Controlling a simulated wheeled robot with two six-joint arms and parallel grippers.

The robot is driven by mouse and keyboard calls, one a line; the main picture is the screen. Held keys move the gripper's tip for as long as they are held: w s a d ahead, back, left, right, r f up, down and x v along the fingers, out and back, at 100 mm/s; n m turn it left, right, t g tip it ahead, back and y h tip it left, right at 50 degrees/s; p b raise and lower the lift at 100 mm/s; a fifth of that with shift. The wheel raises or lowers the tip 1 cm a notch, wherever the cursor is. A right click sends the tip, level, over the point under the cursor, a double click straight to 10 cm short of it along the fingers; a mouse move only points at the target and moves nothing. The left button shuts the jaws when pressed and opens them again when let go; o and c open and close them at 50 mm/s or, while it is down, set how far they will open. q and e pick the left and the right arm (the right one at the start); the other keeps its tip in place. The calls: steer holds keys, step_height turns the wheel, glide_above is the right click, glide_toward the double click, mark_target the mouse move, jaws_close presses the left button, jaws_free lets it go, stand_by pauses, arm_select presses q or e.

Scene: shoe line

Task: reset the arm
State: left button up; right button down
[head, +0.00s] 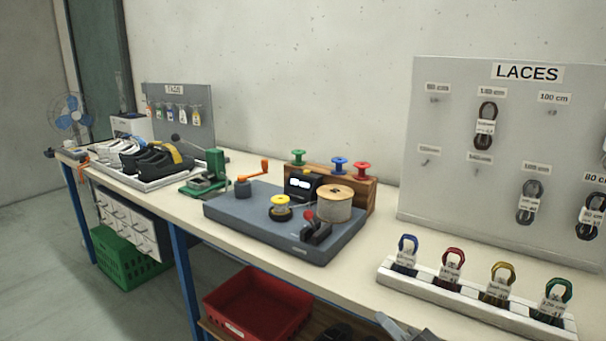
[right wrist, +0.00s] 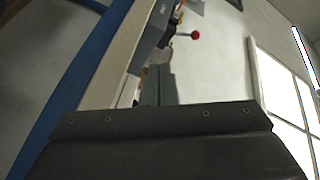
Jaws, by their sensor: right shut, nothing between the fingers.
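My right gripper (head: 394,326) shows only as a small grey part at the bottom edge of the head view, in front of the table's front edge. In the right wrist view its fingers (right wrist: 158,90) are together with nothing between them. They point toward the grey winding station with its red-knobbed lever (right wrist: 194,35), apart from it as far as I can tell. My left gripper is not in view.
The table (head: 355,262) holds the grey winding station (head: 270,228), a white rack (head: 455,292) of laces at the right and a shoe tray (head: 150,182) at the left. A LACES board (head: 460,90) stands behind. A red crate (head: 258,300) is below.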

steer(key=s+d+f+n+g+h, duration=0.2)
steer(key=s+d+f+g, duration=0.1)
steer(key=s+f, duration=0.3)
steer(key=s+d+f+n+g+h, duration=0.2)
steer(key=s+f, duration=0.5)
steer(key=s+d+f+g+h, duration=0.2)
steer(key=s+d, duration=0.1)
steer(key=s, duration=0.4)
steer(key=s+d+f+n+g+h, duration=0.1)
steer(key=s+d+f+g+h, duration=0.15)
steer(key=s, duration=0.35)
steer(key=s+d+f+g+h, duration=0.1)
steer(key=s+d+g+h, duration=0.2)
steer(key=s, duration=0.4)
step_height(320, 180, down, 20)
steer(key=d+y+p, duration=0.2)
steer(key=p, duration=0.3)
steer(key=s+a+f+g+p, duration=0.1)
steer(key=s+f+p, duration=0.3)
steer(key=s+f, duration=0.7)
steer(key=s+g, duration=0.1)
steer(key=s, duration=0.2)
steer(key=shift+s+f, duration=0.15)
steer(key=shift+f, duration=0.05)
